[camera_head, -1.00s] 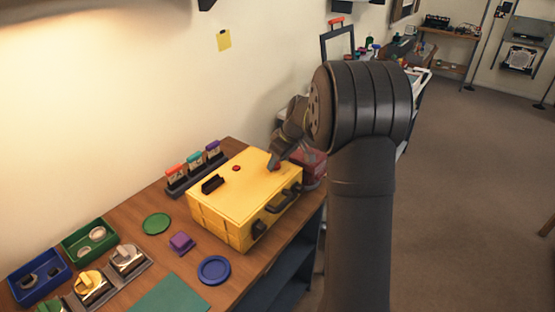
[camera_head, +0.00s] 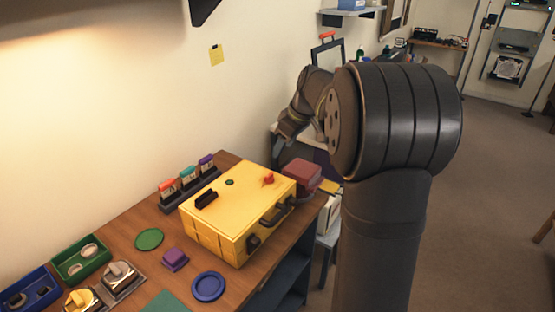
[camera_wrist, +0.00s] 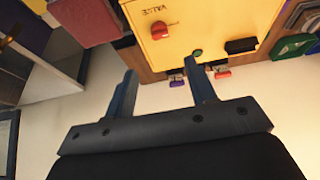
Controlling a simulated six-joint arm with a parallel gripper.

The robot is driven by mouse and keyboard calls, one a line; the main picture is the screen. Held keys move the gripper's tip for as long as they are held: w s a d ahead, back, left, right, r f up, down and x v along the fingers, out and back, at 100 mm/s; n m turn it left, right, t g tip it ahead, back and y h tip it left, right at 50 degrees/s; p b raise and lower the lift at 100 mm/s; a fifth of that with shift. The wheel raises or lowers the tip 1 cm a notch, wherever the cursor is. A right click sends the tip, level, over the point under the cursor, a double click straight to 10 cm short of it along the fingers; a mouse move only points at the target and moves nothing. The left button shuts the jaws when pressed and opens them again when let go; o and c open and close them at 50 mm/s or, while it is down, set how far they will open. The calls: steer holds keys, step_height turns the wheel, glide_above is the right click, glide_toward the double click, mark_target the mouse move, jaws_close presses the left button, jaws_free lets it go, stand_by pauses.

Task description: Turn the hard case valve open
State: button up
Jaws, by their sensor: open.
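The yellow hard case (camera_head: 240,205) lies shut on the wooden bench. The red valve knob (camera_head: 268,178) sits on its lid near the far right corner. A small round indicator (camera_head: 230,182) on the lid is green. In the wrist view the red knob (camera_wrist: 160,31) is beside the printed word VALVE, and the green indicator (camera_wrist: 198,54) is to its right. My gripper (camera_wrist: 162,70) is open and empty, with nothing between its fingers. In the head view my gripper (camera_head: 283,136) is above and behind the case, clear of the knob.
A dark red box (camera_head: 303,174) stands right behind the case. A rack of coloured tabs (camera_head: 188,190) is at its left. A purple block (camera_head: 175,259), a green disc (camera_head: 149,239), a blue dish (camera_head: 208,286) and parts trays (camera_head: 82,260) lie in front and left. The wall is close behind.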

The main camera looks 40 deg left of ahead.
mark_target(270, 175)
steer(key=shift+v, duration=2.15)
steer(key=shift+f, duration=0.1)
steer(key=x, duration=1.7)
steer(key=shift+a, duration=0.1)
steer(key=shift+s+f, duration=0.1)
steer(key=shift+f, duration=0.1)
steer(key=shift+r+m+t, duration=0.2)
steer(key=shift+m+t, duration=0.1)
steer(key=shift+m, duration=0.5)
steer(key=shift+s+a+m+t+h, duration=0.1)
steer(key=shift+m+t+h, duration=0.35)
steer(key=shift+m, duration=1.3)
steer(key=shift+s+m+t+h, duration=0.15)
steer(key=shift+m+t, duration=0.6)
steer(key=shift+m, duration=1)
steer(key=shift+a+m+t+h, duration=0.1)
steer(key=shift+m+t+h, duration=0.4)
steer(key=shift+m, duration=1.5)
steer(key=shift+a+m+h, duration=0.1)
steer(key=shift+m+h, duration=0.8)
steer(key=shift+m, duration=1.3)
